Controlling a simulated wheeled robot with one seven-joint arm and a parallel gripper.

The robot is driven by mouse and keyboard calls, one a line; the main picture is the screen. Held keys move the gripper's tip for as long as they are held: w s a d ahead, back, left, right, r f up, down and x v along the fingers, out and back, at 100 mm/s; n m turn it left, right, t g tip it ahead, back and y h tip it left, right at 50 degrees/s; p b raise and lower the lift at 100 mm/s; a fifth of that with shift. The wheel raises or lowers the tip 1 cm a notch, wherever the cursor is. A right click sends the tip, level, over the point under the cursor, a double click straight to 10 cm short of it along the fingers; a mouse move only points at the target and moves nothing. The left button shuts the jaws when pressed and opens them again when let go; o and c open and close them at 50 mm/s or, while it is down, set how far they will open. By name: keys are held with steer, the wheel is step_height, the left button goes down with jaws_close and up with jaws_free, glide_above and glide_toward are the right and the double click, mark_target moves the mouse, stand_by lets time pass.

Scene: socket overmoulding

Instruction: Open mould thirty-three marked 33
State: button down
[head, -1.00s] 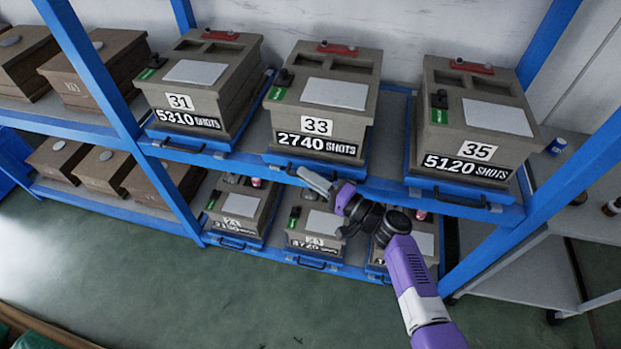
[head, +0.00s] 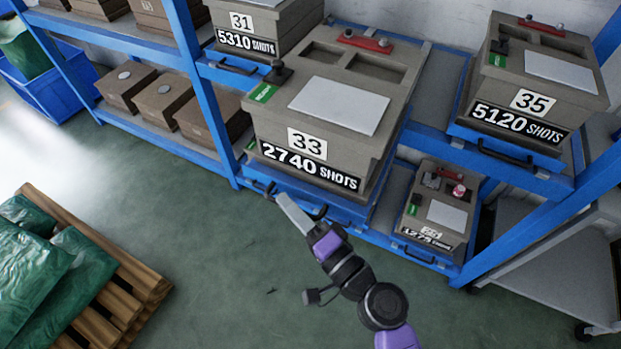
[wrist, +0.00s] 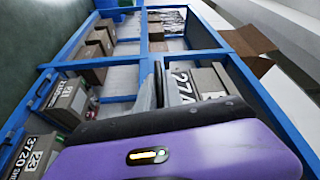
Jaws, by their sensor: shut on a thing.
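Mould 33 (head: 340,152) is a grey-brown box with a white 33 label, a "2740 SHOTS" plate, a pale top panel and a red piece on top. It sits on a blue drawer tray (head: 347,211) drawn well out of the upper shelf, over the floor. My gripper (head: 293,212) is at the tray's front, shut on the dark tray handle (head: 318,212). The grip itself is partly hidden. In the wrist view, my gripper's fingers (wrist: 158,82) stand beside mould 33 (wrist: 183,88), whose plate shows in part.
Mould 31 (head: 252,22) and mould 35 (head: 535,88) stand on the shelf to either side. A lower mould (head: 440,212) is at the right below. A pallet with green sacks (head: 28,258) lies at the left. The green floor (head: 215,270) in front is clear.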

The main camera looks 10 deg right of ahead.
steer(key=s+a+b, duration=0.1)
steer(key=s+a, duration=0.3)
steer(key=s, duration=0.1)
steer(key=shift+s+a, duration=0.2)
steer(key=shift+s, duration=0.2)
steer(key=c, duration=1.5)
jaws_free()
steer(key=shift+d, duration=0.1)
steer(key=b+v, duration=0.3)
steer(key=v, duration=0.4)
steer(key=shift+s+d+b, duration=0.15)
steer(key=shift+s+b, duration=0.15)
steer(key=shift+b, duration=0.05)
